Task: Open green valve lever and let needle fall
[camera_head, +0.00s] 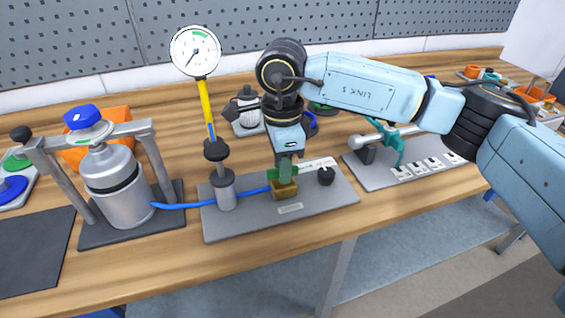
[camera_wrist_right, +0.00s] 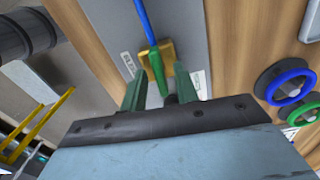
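The green valve lever (camera_wrist_right: 156,68) rises from a brass valve block (camera_wrist_right: 167,52) in the right wrist view. In the head view the brass block (camera_head: 285,189) sits on a grey plate (camera_head: 238,225), and the lever is hard to tell from my green fingers. My right gripper (camera_head: 287,168) is above the block. Its fingers (camera_wrist_right: 167,88) are spread on either side of the lever, with gaps visible. The round gauge (camera_head: 195,51) stands on a yellow stem at the left; its dark needle points to the lower left, away from a green arc at the top. My left gripper is out of view.
A blue hose (camera_head: 180,205) joins a metal canister (camera_head: 118,185) to the gauge base. A black knob (camera_head: 326,176) and a white bar stand right of the valve. Another plate with a teal clamp (camera_head: 392,145) lies farther right. The front table strip is clear.

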